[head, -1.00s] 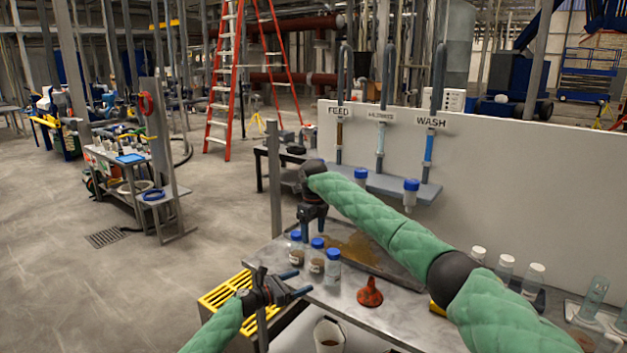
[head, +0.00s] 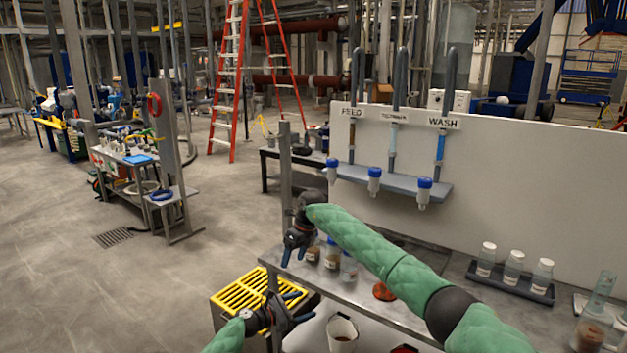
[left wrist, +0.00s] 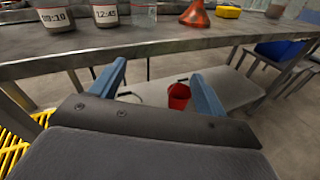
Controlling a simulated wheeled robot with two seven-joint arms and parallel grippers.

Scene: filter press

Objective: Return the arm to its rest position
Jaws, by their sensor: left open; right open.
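My left gripper (head: 293,307) is in the lower middle of the head view, open and empty, in front of the bench's near edge. In the left wrist view its two blue fingers (left wrist: 162,88) stand apart with nothing between them, below the bench top. My right gripper (head: 296,245) hangs from the green-sleeved arm near the bench's left end, beside the sample bottles. Its jaws are open and no held object shows. The right arm crosses in front of part of the bench.
Sample bottles (head: 332,254) and an orange funnel (head: 384,292) stand on the metal bench (left wrist: 150,40). Clear bottles sit in a dark tray (head: 508,281) at right. A yellow grate (head: 252,288), a white bucket (head: 342,335) and a red bucket (left wrist: 179,96) are low down. Open floor lies left.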

